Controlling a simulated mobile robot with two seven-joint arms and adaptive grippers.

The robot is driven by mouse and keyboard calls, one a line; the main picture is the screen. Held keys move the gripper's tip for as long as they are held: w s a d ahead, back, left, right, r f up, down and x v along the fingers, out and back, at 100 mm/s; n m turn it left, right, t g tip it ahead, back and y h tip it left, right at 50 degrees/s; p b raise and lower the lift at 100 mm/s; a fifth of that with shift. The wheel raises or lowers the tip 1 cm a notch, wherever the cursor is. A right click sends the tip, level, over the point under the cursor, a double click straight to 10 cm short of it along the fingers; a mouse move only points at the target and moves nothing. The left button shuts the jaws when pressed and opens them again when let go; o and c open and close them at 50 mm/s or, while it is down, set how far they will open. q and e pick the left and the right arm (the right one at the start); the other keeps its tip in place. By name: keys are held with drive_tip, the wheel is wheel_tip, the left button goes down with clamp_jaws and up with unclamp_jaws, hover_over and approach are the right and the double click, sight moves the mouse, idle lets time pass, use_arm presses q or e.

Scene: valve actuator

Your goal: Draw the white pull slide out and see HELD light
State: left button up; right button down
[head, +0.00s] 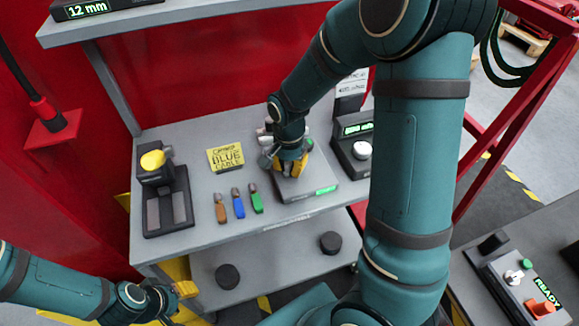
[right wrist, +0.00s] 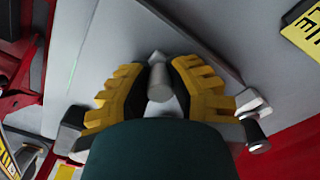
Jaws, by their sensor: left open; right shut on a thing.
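My right gripper (head: 290,170) is down over a flat grey box (head: 303,187) on the bench. In the right wrist view its yellow fingers (right wrist: 160,90) are shut around a short grey cylinder (right wrist: 160,84). The gripper hides most of this part in the head view. I cannot tell whether the cylinder belongs to the white pull slide. The box has a small lit green display (head: 326,190), too small to read. My left gripper (head: 180,297) is open and apart from the box, low at the left, near the bench's front side.
On the bench (head: 205,130) stand a dark device with a yellow knob (head: 152,160), a yellow sign (head: 225,157), several coloured tools (head: 238,204) and a device with a white knob (head: 362,150). A READY display (head: 547,291) shows at lower right. Dark pucks (head: 228,277) lie on the lower shelf.

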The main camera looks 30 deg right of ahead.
drive_tip(key=c, duration=0.9)
unclamp_jaws()
drive_tip(key=shift+o, duration=0.2)
drive_tip(key=shift+r, duration=0.1)
wheel_tip(320, 180, up, 12)
